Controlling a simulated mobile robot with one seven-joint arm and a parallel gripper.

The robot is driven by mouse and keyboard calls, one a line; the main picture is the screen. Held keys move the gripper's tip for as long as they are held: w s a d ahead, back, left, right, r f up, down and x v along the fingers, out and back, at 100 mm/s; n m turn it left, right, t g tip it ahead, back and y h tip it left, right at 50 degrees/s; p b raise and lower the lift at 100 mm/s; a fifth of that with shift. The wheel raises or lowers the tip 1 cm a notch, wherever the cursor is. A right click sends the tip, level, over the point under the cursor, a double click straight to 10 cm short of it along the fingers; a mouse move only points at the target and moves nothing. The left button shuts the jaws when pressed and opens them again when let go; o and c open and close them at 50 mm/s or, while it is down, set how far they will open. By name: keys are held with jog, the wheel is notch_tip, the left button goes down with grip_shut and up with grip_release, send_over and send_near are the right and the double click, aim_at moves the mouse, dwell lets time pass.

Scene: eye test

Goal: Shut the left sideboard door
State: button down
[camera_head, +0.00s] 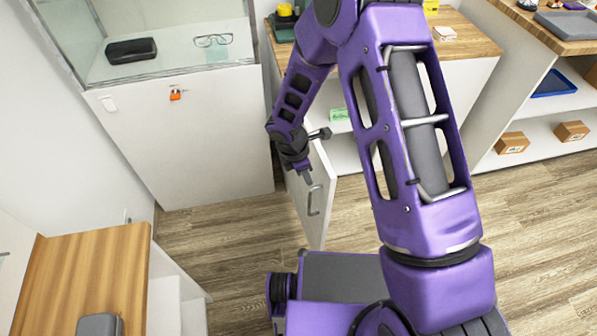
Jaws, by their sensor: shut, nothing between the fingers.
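The sideboard (474,42) stands behind my arm, with a wooden top and white body. Its left door (322,200) is open and sticks out toward me, with its edge low in the middle of the view. A metal bar handle (314,200) is on the door's left-hand, outer face. My gripper (308,180) is shut and empty, pointing down by the upper end of the handle on that outer side. I cannot tell whether its tips touch the door or handle. My purple arm hides much of the sideboard's front.
A white cabinet (190,140) with a glass case, holding a black case (131,50) and glasses (213,40), stands left of the door. A wooden-topped unit (70,270) is at lower left. Open shelves (545,110) with small boxes are at right. Wooden floor (225,240) is clear between them.

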jog(key=shift+w+d+r, duration=0.1)
jog(key=shift+w+d, duration=0.1)
jog(key=shift+d, duration=0.35)
jog(key=shift+w+d, duration=0.2)
jog(key=shift+d, duration=0.35)
